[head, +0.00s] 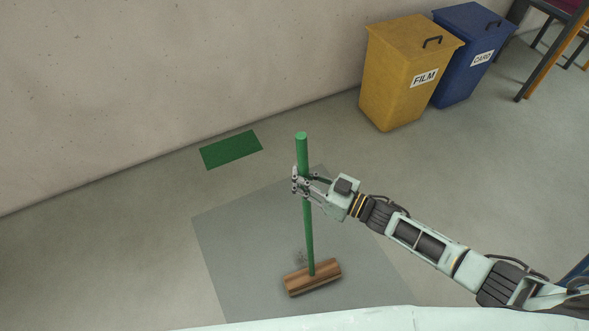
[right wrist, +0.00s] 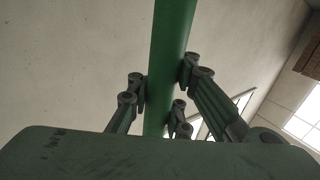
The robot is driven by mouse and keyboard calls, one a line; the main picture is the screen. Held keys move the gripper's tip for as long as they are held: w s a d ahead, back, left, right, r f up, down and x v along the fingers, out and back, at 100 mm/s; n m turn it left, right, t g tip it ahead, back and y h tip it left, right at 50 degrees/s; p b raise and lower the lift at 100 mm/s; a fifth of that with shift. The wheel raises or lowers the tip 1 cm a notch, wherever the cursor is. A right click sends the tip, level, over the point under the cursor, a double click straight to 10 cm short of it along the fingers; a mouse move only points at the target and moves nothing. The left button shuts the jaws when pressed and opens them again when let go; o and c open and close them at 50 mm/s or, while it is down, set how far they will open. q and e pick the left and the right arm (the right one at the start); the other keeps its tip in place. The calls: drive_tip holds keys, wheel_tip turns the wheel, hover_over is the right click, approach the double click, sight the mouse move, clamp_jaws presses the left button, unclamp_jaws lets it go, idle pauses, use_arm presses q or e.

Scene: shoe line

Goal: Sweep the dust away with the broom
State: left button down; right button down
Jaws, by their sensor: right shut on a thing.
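The broom has a green handle (head: 308,238) and a brown wooden head (head: 312,278). It stands nearly upright, with its head low over a grey floor patch (head: 232,252); I cannot tell whether it touches the floor. My right gripper (head: 301,183) is shut on the handle below its top end. In the right wrist view the green handle (right wrist: 172,60) runs between the fingers (right wrist: 160,97). A small dark smudge of dust (head: 300,256) lies on the patch just behind the broom head. My left gripper is not in view.
A green mat (head: 231,150) lies on the floor by the wall. A yellow FILM bin (head: 395,85) and a blue CARD bin (head: 462,75) stand at the back right. Table legs (head: 541,58) are in the far right corner. The floor left of the patch is clear.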

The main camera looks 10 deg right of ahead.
drive_tip(key=s+d+p, duration=0.2)
drive_tip(key=s+p, duration=0.1)
drive_tip(key=s, duration=0.4)
drive_tip(key=shift+s+d+r, duration=0.2)
drive_tip(key=shift+s+d, duration=0.05)
drive_tip(key=shift+d, duration=0.15)
idle(0.4)
wheel_tip(320, 180, up, 6)
drive_tip(key=p, duration=0.5)
drive_tip(key=shift+p, duration=0.3)
drive_tip(key=shift+r, duration=0.1)
wheel_tip(320, 180, up, 3)
drive_tip(key=p, duration=0.2)
drive_tip(key=shift+p, duration=0.35)
